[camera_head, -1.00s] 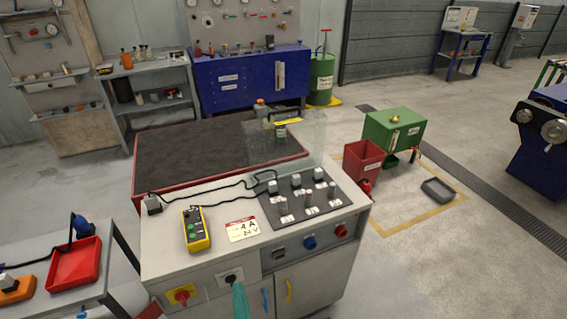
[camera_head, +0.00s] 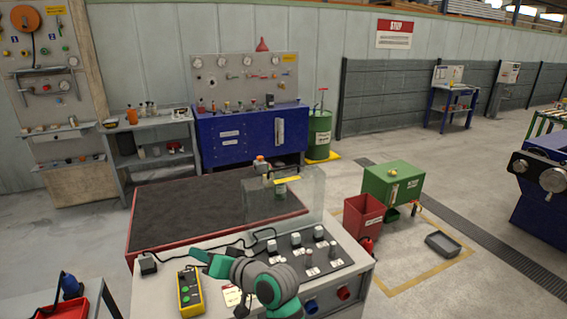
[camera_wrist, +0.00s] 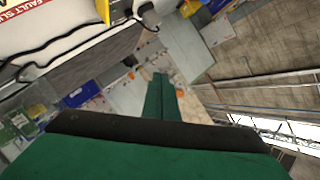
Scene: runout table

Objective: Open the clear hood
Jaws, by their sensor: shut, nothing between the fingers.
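The clear hood (camera_head: 312,192) is a see-through panel with a yellow strip, at the right end of the dark-topped table, just behind the switch panel. Its lower edges are hard to make out, and I cannot tell its exact position. My gripper (camera_head: 200,256) is over the control cabinet, left of and nearer than the hood, apart from it and pointing left. In the wrist view its green fingers (camera_wrist: 160,85) are together with nothing between them. I cannot surely pick out the hood in the wrist view.
The control cabinet carries switches (camera_head: 297,242), a yellow pendant (camera_head: 190,290) and a black cable. The dark tabletop (camera_head: 185,205) is mostly bare. A red bin (camera_head: 362,215) and a green box (camera_head: 394,183) stand on the floor to the right.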

